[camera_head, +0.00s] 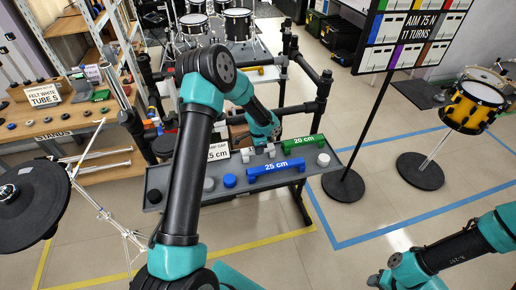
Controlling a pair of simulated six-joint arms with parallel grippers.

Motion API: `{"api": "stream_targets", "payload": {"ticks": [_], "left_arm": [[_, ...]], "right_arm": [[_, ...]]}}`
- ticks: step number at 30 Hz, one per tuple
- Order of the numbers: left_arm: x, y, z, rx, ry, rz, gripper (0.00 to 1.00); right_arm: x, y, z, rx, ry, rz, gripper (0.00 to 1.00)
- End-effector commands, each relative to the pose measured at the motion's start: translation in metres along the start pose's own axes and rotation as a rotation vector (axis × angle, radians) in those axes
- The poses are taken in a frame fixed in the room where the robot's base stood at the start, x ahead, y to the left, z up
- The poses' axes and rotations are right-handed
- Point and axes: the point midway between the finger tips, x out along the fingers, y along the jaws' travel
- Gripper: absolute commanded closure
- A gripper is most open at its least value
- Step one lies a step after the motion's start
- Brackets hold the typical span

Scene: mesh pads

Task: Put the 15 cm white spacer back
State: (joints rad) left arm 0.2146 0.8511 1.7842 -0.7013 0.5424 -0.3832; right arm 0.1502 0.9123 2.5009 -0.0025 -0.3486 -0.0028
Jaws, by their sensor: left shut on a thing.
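The white spacer (270,150) is at the grey tray, left of the green 20 cm spacer (302,143) and above the blue 25 cm spacer (276,170). My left gripper (267,140) reaches down over it from behind and is shut on it. The gripper covers part of the spacer, and I cannot tell whether it touches the tray. A white label (218,152) ending in "5 cm" stands to its left, partly hidden by my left arm. My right gripper (378,280) is low at the right, empty-looking and away from the tray; its fingers are too unclear to judge.
A sign stand (344,184) stands to the right, and a black drum pad (30,205) to the left.

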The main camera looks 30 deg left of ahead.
Motion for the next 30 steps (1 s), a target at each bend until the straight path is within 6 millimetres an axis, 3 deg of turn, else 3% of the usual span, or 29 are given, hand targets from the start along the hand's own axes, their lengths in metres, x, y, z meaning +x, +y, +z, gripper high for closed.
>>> {"api": "stream_targets", "payload": {"ticks": [12, 13, 18, 21, 30], "left_arm": [[0.0049, -0.0005, 0.0, -0.001, 0.001, -0.001, 0.95], [0.0052, -0.0006, 0.0001, -0.001, 0.001, -0.001, 0.65], [0.0048, -0.0005, 0.0001, -0.001, 0.001, -0.001, 0.49], [0.0048, -0.0005, 0.0001, -0.001, 0.001, -0.001, 0.41], [0.0027, -0.0005, -0.0001, -0.001, 0.001, -0.001, 0.41]], "right_arm": [[0.0, 0.0, 0.0, 0.0, 0.0, 0.0, 0.57], [0.0, 0.0, 0.0, 0.0, 0.0, 0.0, 0.57], [0.0, 0.0, 0.0, 0.0, 0.0, 0.0, 0.57], [0.0, 0.0, 0.0, 0.0, 0.0, 0.0, 0.57], [0.0, 0.0, 0.0, 0.0, 0.0, 0.0, 0.57]]}}
